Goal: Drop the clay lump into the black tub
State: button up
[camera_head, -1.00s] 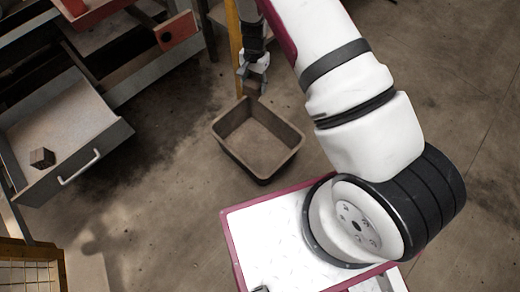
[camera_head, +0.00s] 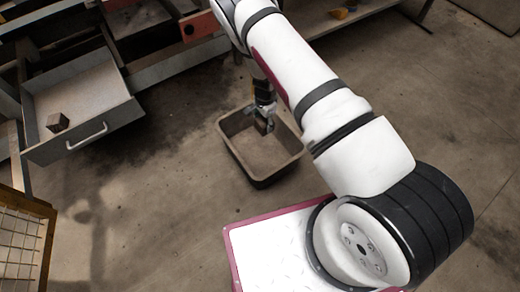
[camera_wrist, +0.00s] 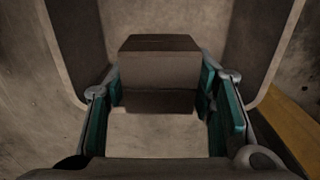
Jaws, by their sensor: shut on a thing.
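The clay lump, a brown block (camera_wrist: 160,72), is between the fingers of my gripper (camera_wrist: 160,88) in the wrist view. My gripper is shut on it. The tub (camera_head: 279,168), dark brown-grey with an open top, stands on the floor in the head view. My gripper (camera_head: 264,122) points down over the tub's far part, and the lump is mostly hidden there. In the wrist view the tub's walls (camera_wrist: 78,45) show on both sides of the lump. I cannot tell how high the lump is above the tub's bottom.
An open grey drawer (camera_head: 128,112) at the left holds another small brown block (camera_head: 57,122). A wire-mesh crate (camera_head: 22,240) stands at the lower left. A shelf (camera_head: 345,20) is at the top. The floor around the tub is mostly clear.

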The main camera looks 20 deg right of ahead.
jog(key=shift+f+b, duration=0.4)
jog(key=shift+f, duration=0.75)
jog(key=o, duration=1.4)
jog(key=shift+c, duration=0.2)
notch_tip(320, 180, up, 12)
